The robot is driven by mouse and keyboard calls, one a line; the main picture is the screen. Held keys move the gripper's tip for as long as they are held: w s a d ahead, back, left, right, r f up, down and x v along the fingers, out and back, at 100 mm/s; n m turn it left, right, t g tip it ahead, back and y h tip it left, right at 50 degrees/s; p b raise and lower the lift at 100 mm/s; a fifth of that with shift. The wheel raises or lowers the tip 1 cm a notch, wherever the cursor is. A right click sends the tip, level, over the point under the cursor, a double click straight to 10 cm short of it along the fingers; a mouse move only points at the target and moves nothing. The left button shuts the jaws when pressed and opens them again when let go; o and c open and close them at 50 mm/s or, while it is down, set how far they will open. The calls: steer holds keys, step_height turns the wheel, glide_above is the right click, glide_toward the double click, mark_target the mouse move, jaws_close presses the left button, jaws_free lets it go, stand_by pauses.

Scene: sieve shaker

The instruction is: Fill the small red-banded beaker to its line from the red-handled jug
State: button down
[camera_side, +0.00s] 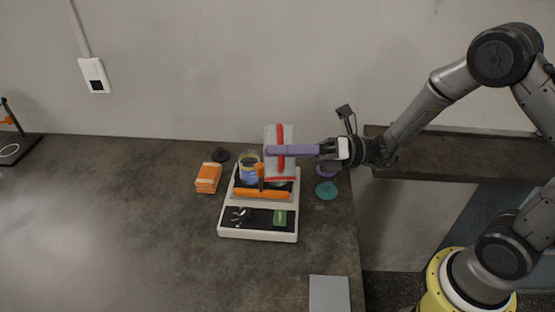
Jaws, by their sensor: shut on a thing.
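My gripper (292,150), with long purple fingers, is shut on the red-handled jug (271,134), a pale grey vessel with a red strip. It holds the jug above the back right of a white tray (227,226). A red edge shows just under the jug, but I cannot tell whether it belongs to the jug or the red-banded beaker. The small red-banded beaker cannot be made out clearly. The liquid level and any pouring are too small to see.
A blue-filled vessel with a yellowish rim (249,170) stands left of the jug. An orange bar (262,194) crosses the tray. An orange block (208,177) and teal disc (327,190) flank the tray.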

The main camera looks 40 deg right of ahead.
steer(key=shift+w+d+r+m+t, duration=0.15)
steer(key=shift+w+d+m+t, duration=0.2)
steer(key=shift+m, duration=0.75)
stand_by(3.9)
steer(key=shift+s+a+n, duration=0.2)
steer(key=shift+n, duration=0.4)
steer(key=n, duration=0.1)
steer(key=s+a+f+n+g, duration=0.1)
steer(key=n, duration=0.2)
steer(key=shift+s+a+f+g, duration=0.15)
steer(key=shift+s+f+g, duration=0.1)
steer(key=shift+s+f, duration=0.15)
steer(key=s+a+f+n, duration=0.1)
steer(key=f+n, duration=0.2)
steer(key=f, duration=0.3)
steer(key=s+a+f+n+g, duration=0.1)
steer(key=s+a+f+n, duration=0.1)
steer(key=f+n, duration=0.2)
steer(key=shift+s+f+n+h, duration=0.3)
steer(key=shift+f+h, duration=0.1)
steer(key=shift+f, duration=0.55)
